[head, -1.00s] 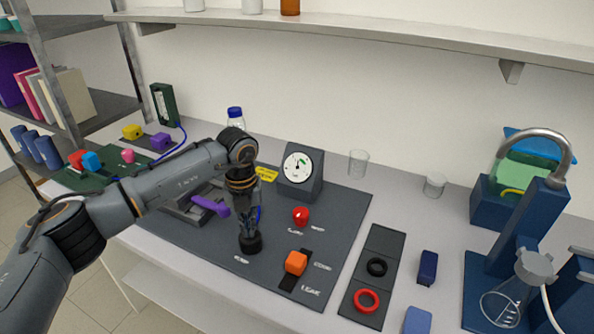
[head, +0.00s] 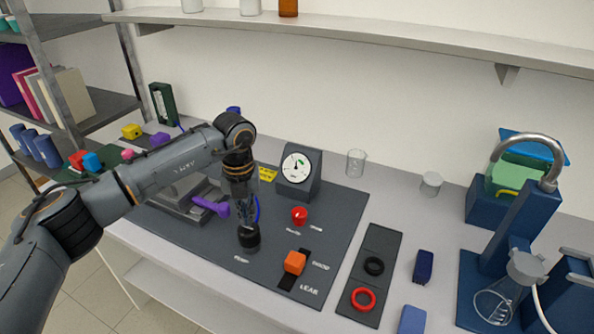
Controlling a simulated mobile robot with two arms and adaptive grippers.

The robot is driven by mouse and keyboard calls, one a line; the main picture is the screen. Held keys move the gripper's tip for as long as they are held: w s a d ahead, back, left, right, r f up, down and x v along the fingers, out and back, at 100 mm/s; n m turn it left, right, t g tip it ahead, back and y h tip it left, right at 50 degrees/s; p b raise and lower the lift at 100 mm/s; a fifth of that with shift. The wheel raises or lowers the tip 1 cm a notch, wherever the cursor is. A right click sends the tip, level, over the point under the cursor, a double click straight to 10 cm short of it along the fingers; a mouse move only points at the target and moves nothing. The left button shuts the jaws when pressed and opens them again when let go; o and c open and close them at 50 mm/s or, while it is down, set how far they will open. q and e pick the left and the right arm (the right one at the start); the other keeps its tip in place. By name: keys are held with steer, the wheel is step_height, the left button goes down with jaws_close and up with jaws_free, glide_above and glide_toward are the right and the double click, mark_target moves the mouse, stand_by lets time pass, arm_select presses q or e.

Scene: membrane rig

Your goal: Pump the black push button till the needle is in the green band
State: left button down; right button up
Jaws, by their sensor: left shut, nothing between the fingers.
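The black push button (head: 248,238) stands on the dark panel (head: 335,225), left of the red knob. My left gripper (head: 247,222) points straight down over it, shut and empty. Its fingertips are at the button's top; whether they touch or stand just clear I cannot tell. The gauge (head: 295,166) is a white round dial in a dark sloped housing at the panel's back, with a green band at its upper right. The needle is too small to read surely against the band. My right gripper is not in view.
A red knob (head: 299,215) and an orange switch block (head: 294,262) sit right of the button. A purple lever (head: 211,206) is close on the left. A red ring (head: 363,299) and black ring (head: 374,266) lie on a mat. Glass beakers stand behind.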

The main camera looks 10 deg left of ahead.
mark_target(248, 228)
arm_select(q)
steer(key=shift+f, duration=0.1)
stand_by(0.4)
steer(key=shift+f+b, duration=1.65)
steer(key=shift+f, duration=0.55)
steer(key=shift+r+p, duration=1.3)
steer(key=shift+r, duration=1)
